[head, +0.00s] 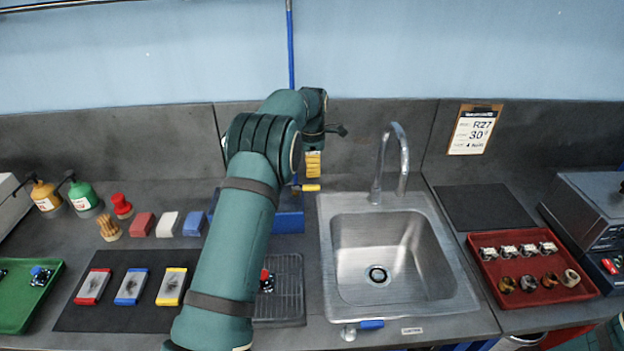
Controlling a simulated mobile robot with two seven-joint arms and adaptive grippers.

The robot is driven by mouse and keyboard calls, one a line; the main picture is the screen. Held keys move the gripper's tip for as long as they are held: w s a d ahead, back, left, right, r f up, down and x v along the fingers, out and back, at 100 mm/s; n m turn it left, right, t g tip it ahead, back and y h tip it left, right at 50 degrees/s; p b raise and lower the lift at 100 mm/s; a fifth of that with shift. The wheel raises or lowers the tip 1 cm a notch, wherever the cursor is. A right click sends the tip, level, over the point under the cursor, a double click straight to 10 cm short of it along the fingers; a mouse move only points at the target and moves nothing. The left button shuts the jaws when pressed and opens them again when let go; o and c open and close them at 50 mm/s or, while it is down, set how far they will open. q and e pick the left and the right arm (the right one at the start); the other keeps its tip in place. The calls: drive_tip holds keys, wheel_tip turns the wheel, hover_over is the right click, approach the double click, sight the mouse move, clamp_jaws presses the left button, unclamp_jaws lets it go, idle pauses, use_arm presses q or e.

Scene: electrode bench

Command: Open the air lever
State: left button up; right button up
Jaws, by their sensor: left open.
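A blue air pipe (290,45) runs down the wall and goes behind my arm. Under that, a short yellow lever handle (311,188) points right, roughly level. It is apart from the gripper, and its left end is close to the arm's edge. I cannot see my right gripper.
A steel sink (335,270) with a tall faucet (402,160) is right of my arm. A blue box (289,221) is partly behind the arm. A red tray (487,282) holds small parts at right. Bottles and coloured blocks stand left.

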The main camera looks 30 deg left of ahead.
sight(312, 186)
use_arm(q)
drive_tip(key=shift+r, duration=2.2)
drive_tip(key=shift+f, duration=0.1)
